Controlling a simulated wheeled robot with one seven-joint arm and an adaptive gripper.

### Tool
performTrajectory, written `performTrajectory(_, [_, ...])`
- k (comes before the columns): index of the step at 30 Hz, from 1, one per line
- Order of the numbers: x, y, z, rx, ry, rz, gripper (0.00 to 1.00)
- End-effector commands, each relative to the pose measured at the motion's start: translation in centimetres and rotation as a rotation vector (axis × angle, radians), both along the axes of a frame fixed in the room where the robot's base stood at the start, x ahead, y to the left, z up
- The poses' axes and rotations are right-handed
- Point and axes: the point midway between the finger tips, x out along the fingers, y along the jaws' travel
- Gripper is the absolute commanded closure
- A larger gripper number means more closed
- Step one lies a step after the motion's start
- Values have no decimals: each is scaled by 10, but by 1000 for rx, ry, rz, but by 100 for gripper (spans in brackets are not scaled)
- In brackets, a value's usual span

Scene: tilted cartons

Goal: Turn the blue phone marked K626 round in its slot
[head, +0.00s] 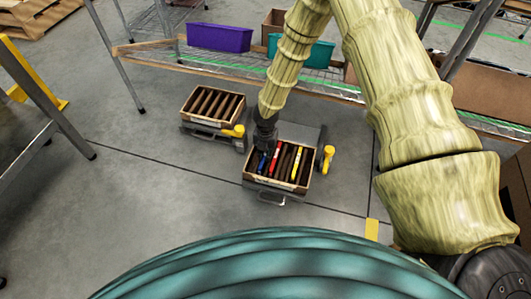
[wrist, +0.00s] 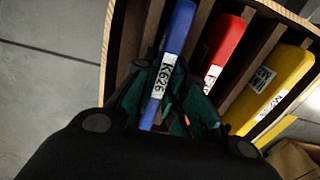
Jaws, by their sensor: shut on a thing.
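The blue phone marked K626 (wrist: 178,32) is in the wrist view, with its white label facing the camera. My gripper (wrist: 160,100) is shut on it, with a finger on each side of its label. In the head view my gripper (head: 264,138) reaches down into the left part of the front carton (head: 275,186), and the blue phone (head: 262,162) shows just below it. The phone's upper end lies along a slot of the carton in the wrist view. I cannot tell how deep it sits.
A red phone (wrist: 224,42) and a yellow phone (wrist: 275,85) stand in slots to the right of the blue one. A second carton (head: 212,105) with dark dividers is at the left. Purple (head: 218,38) and teal (head: 318,54) bins sit on the rack behind.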

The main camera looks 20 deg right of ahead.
Motion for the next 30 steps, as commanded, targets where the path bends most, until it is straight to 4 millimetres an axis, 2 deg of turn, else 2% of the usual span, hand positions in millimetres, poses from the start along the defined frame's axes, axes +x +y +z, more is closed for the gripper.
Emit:
performTrajectory(11, [0, 0, 0, 0, 0, 0, 100])
performTrajectory(12, [0, 0, 0, 0, 0, 0, 81])
performTrajectory(15, [0, 0, 0, 0, 0, 0, 63])
performTrajectory(16, [0, 0, 0, 0, 0, 0, 62])
performTrajectory(25, [0, 0, 0, 0, 0, 0, 62])
performTrajectory(30, [1, 0, 12, 0, -1, 0, 62])
